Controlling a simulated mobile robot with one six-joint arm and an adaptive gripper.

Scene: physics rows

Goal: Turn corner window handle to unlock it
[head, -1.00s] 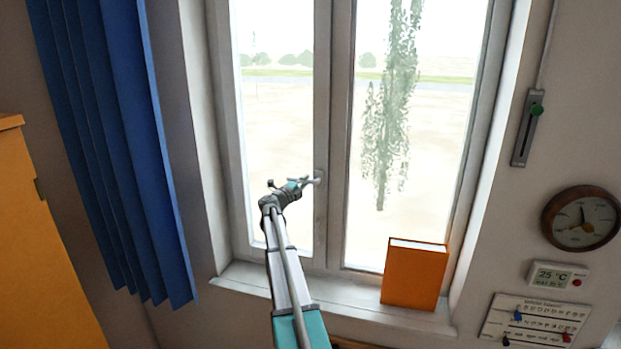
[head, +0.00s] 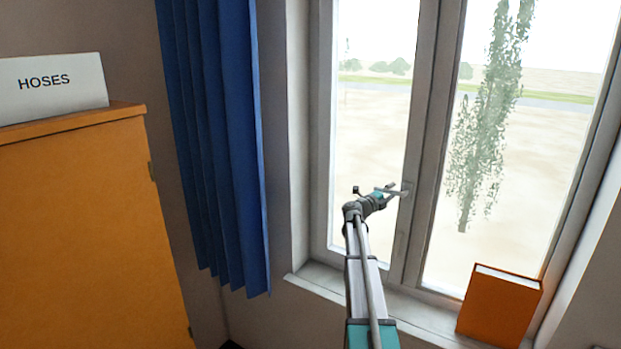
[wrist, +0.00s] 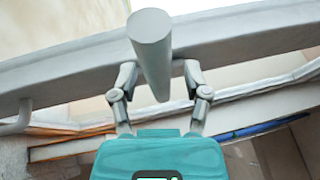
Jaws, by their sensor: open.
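The window handle (head: 405,191) is a pale grey lever on the middle upright of the window frame. It sticks out roughly level to the left in the head view. My gripper (head: 384,190) is at the handle, small in this view. In the wrist view the handle (wrist: 150,35) is a thick grey round bar, its end towards the camera. My gripper (wrist: 160,76) is open, with one finger on each side of the bar. Gaps show between the bar and both fingers, and I cannot tell whether either touches it.
An orange book (head: 500,305) stands on the window sill (head: 325,279) at the right. A blue curtain (head: 215,140) hangs left of the window. An orange cabinet (head: 90,230) with a white HOSES sign (head: 50,88) stands at the far left.

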